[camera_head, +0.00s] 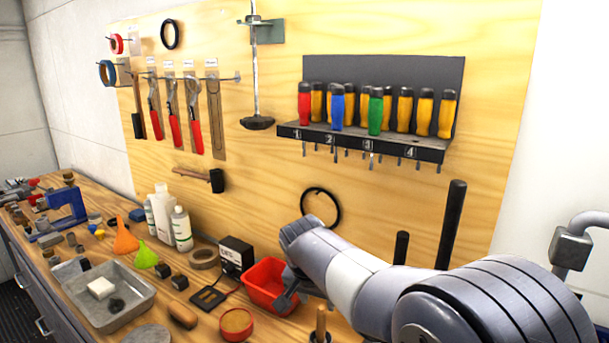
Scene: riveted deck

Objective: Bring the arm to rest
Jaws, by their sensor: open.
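My arm reaches in from the lower right over the workbench. My gripper (290,300) is at its far end, pointing down beside the red bin (262,281). Its dark jaws overlap the bin's right side in the picture; I cannot tell whether they touch it. The jaws are open, and I see nothing held between them. Part of the bin and the bench behind the arm are hidden.
A screwdriver rack (362,138) hangs on the wooden board above the arm. A black box (236,256), bottles (181,229), a grey tray (112,300) and a round red tin (236,323) crowd the bench to the left. A grey pipe (572,245) stands at the right.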

